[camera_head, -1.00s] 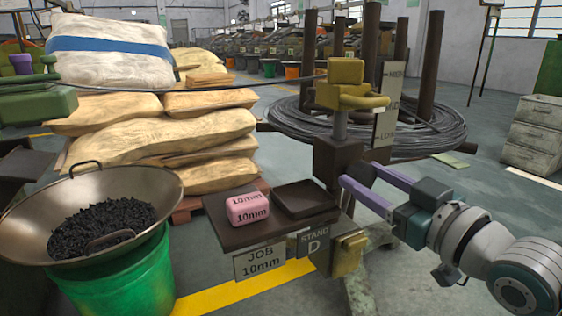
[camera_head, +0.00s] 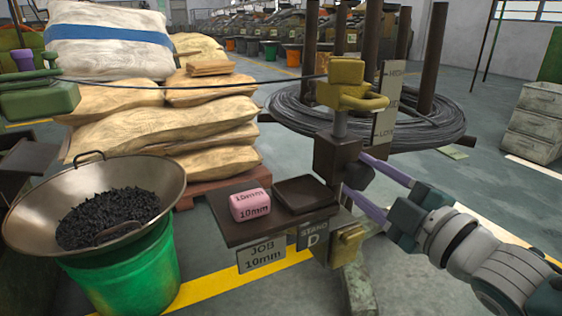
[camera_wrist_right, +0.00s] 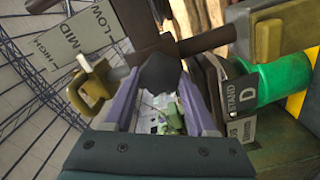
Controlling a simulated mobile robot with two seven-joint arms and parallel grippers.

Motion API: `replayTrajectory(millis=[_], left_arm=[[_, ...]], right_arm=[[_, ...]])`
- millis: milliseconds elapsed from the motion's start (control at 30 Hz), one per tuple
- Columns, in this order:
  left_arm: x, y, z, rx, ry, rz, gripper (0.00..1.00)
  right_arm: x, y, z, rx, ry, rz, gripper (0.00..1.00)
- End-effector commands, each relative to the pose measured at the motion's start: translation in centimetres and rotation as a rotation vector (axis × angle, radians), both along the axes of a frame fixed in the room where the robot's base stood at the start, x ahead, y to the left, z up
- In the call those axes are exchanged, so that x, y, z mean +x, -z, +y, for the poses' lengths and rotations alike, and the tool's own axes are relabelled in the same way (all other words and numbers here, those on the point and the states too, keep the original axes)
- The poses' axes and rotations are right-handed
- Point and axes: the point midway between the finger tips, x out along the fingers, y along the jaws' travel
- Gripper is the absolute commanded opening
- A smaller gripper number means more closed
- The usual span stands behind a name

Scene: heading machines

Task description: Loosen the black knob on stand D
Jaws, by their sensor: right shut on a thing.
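Stand D, marked by its label (camera_head: 313,236), has a dark block (camera_head: 335,158) on its post, with a yellow guide head (camera_head: 347,84) above. The black knob (camera_head: 358,175) is on the right side of this block. It also shows in the right wrist view (camera_wrist_right: 160,72). My right gripper (camera_head: 354,173) reaches in from the right, its two purple fingers shut on the knob from either side. The fingers partly cover the knob. My left gripper is not in view.
A pink 10mm block (camera_head: 250,205) and a dark empty tray (camera_head: 305,194) sit on the stand's shelf. A height plate (camera_head: 386,105) marked HIGH, MID and LOW stands behind. A wire coil (camera_head: 425,130) lies behind; a pan of black pieces (camera_head: 165,180) stands left.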

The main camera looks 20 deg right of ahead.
Motion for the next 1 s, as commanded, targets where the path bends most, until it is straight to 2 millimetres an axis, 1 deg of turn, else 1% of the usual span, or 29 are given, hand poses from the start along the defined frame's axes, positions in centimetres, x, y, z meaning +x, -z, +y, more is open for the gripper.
replayTrajectory(millis=[200,500,700,1000], left_arm=[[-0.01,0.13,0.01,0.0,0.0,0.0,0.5],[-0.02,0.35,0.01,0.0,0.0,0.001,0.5],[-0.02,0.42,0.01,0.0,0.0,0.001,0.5],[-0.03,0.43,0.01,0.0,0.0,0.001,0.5]], right_arm=[[0.01,0.13,0.03,-0.179,0.001,-0.015,0.01],[0.0,0.22,0.02,-0.354,0.001,-0.027,0.01],[-0.01,0.24,0.01,-0.41,0.001,-0.032,0.01],[-0.01,0.24,0.01,-0.431,0.0,-0.033,0.01]])
